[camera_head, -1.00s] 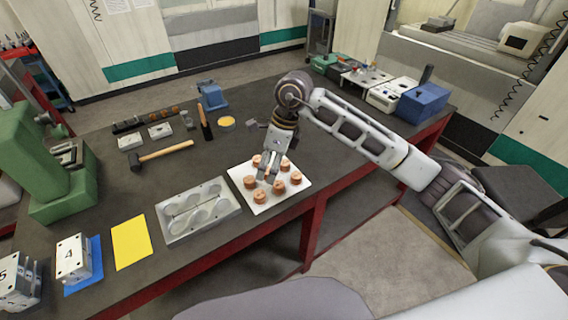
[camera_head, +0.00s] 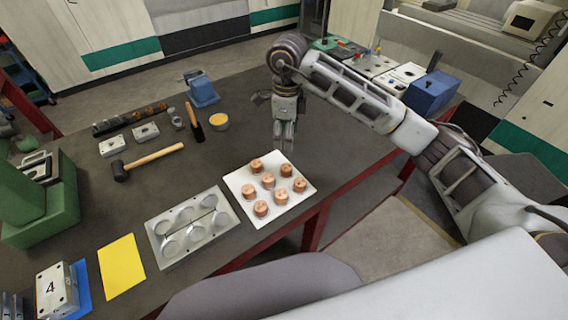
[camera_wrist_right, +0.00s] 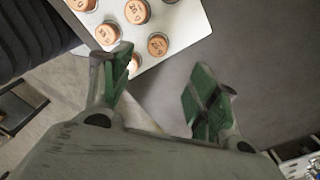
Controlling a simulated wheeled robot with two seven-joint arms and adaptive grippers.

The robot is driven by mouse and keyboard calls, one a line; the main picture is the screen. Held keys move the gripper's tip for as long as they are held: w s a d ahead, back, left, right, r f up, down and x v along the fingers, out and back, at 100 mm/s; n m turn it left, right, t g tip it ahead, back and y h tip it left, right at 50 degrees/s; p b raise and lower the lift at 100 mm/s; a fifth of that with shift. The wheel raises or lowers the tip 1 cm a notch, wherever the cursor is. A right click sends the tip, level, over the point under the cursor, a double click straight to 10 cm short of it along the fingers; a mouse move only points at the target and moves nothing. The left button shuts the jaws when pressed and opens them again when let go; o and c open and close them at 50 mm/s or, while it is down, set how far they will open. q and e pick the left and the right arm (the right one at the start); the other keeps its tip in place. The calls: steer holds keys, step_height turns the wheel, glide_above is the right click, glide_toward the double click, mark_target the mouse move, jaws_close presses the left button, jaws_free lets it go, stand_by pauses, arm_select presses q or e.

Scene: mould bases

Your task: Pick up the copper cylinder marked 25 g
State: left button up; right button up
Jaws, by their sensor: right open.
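Several copper cylinders stand upright on a white square board (camera_head: 238,180) on the bench. They include a middle one (camera_head: 268,181), a far right one (camera_head: 286,170) and a right corner one (camera_head: 299,184). My right gripper (camera_head: 284,147) points down just beyond the board's far right edge, open and empty. In the right wrist view its green-padded fingers (camera_wrist_right: 162,75) are apart over bare bench. There, a cylinder (camera_wrist_right: 137,11) and another (camera_wrist_right: 157,45) show stamped tops; I cannot surely read 25 g on any. One cylinder (camera_wrist_right: 133,62) is partly hidden by a finger. My left gripper is out of view.
A grey tray with round recesses (camera_head: 152,222) lies left of the board. A yellow sheet (camera_head: 121,266), a hammer (camera_head: 155,157) and a blue vise (camera_head: 202,90) are further left and back. Bare bench lies beyond the board. A blue box (camera_head: 428,95) stands at the back right.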

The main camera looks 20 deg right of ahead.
steer(key=p, duration=0.1)
glide_above(286, 167)
steer(key=f, duration=0.7)
steer(key=shift+w+d+f, duration=0.1)
steer(key=shift+w+f, duration=0.1)
steer(key=shift+f, duration=0.1)
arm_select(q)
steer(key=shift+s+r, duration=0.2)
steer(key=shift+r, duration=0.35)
arm_select(e)
steer(key=shift+f, duration=0.45)
steer(key=shift+s+f+p, duration=0.15)
steer(key=shift+f+p, duration=0.4)
steer(key=shift+f, duration=0.5)
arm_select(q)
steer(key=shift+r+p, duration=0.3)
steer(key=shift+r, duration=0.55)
arm_select(e)
steer(key=shift+f, duration=1.55)
jaws_close()
